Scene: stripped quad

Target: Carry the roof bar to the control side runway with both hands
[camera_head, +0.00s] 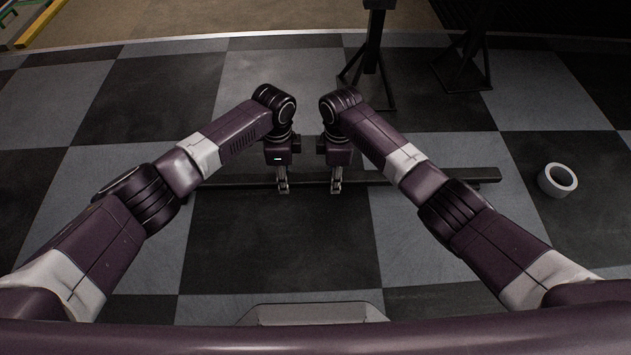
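A long dark bar (455,176), which looks like the roof bar, runs left to right across the middle of the head view. Its right end is clear of my arms; its left part is partly behind my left arm. My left gripper (282,187) and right gripper (336,187) point down side by side at the bar, near its middle. Their fingertips overlap the bar in the picture. I cannot tell whether the fingers are closed around it, or whether the bar is on the floor or raised. The control side runway cannot be made out.
A white roll of tape (557,180) lies on the checkered floor at right. Dark stands (372,60) (462,70) stand at the back. A yellow rail (40,25) is at the far left. Floor tiles (270,250) between my arms are clear.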

